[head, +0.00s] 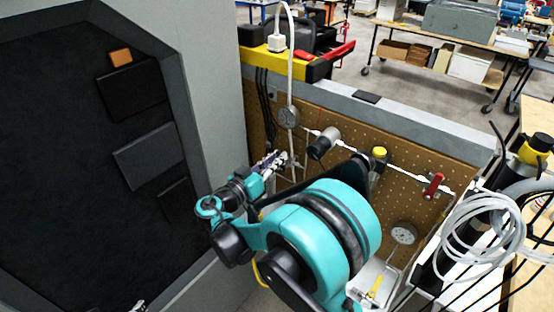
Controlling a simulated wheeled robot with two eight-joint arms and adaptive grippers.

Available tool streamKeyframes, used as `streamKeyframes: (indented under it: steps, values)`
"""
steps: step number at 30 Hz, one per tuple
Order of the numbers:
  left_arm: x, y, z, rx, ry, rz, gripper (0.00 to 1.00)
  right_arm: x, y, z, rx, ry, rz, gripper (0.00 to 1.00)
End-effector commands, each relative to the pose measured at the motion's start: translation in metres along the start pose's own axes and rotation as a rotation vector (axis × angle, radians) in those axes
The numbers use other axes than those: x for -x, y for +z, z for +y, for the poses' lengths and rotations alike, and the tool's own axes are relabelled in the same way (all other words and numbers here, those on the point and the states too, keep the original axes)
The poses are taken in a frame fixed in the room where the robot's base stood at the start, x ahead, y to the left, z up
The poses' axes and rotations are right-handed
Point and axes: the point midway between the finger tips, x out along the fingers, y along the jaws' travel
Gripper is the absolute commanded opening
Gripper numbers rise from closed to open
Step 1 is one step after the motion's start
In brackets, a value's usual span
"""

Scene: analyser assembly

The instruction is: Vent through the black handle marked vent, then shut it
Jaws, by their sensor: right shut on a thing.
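My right gripper (272,164) is in the middle of the head view, at the end of my teal arm. Its fingers are closed at the white vertical pipe (291,75) in front of the pegboard. They are shut on a small part there, which I take as the black handle; the fingers hide it and no vent marking can be read. A small grey tip at the bottom edge looks like my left gripper (138,307); its fingers cannot be made out.
A gauge (288,116) is above my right gripper. Along the white line to the right are a grey-and-black knob (324,142), a yellow-topped part (379,153) and a red handle (433,186). Another gauge (403,233) is lower. Coiled hose (490,235) hangs at right; a dark-fronted cabinet (60,150) fills the left.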

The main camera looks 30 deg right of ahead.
Motion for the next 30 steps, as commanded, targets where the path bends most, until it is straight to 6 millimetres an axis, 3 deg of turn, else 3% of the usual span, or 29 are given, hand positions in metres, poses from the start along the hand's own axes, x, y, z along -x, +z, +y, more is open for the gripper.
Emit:
streamKeyframes:
  steps: [30]
  values:
    - [-0.018, 0.013, 0.000, 0.000, 0.000, 0.000, 0.84, 0.000, 0.019, -0.036, 0.910, -0.002, 0.000, 0.00]
